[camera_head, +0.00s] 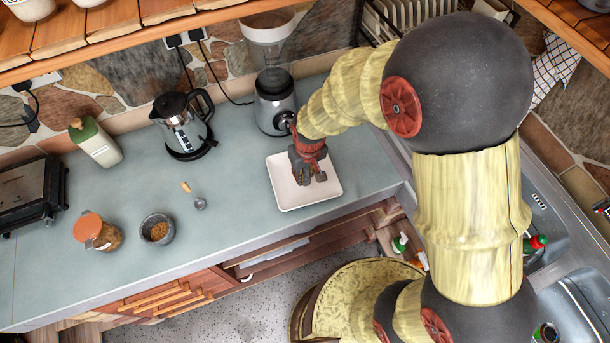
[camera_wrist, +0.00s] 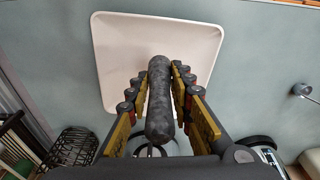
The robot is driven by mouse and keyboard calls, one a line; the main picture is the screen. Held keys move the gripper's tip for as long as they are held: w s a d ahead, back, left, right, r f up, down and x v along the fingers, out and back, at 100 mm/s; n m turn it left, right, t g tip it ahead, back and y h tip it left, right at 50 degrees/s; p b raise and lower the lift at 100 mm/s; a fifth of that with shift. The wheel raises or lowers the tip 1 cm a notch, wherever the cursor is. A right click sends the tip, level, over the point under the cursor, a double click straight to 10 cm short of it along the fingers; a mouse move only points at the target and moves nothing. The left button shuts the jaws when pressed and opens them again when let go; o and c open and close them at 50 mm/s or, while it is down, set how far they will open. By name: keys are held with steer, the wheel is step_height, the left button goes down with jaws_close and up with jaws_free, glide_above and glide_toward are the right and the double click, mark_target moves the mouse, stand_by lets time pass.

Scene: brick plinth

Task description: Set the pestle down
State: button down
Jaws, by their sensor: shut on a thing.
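My gripper (camera_head: 307,176) is over the white square tray (camera_head: 300,198) on the counter in the head view. In the wrist view my gripper (camera_wrist: 160,72) is shut on the dark grey stone pestle (camera_wrist: 159,105), with fingers on both sides of it. The pestle's far end overlaps the white tray (camera_wrist: 117,50) behind it. I cannot tell whether the pestle touches the tray. In the head view the pestle is mostly hidden by my gripper. The tray looks empty otherwise.
A stone mortar (camera_head: 157,229) with brown contents, an orange-lidded jar (camera_head: 96,232) and a small spoon (camera_head: 199,203) stand to the left. A kettle (camera_head: 183,128) and a blender (camera_head: 274,103) are at the back.

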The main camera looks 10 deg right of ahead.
mark_target(305, 176)
steer(key=shift+w+d+f, duration=0.15)
steer(key=shift+w+f, duration=0.75)
steer(key=shift+f, duration=0.25)
steer(key=shift+w+f, duration=0.1)
steer(key=shift+f, duration=1.4)
steer(key=shift+f, duration=0.15)
steer(key=c, duration=1.6)
jaws_free()
steer(key=r, duration=0.4)
steer(key=s+r, duration=0.1)
steer(key=r, duration=0.7)
steer(key=shift+s+d+r+p, duration=0.15)
steer(key=shift+s+d+p, duration=0.05)
steer(key=shift+p, duration=0.15)
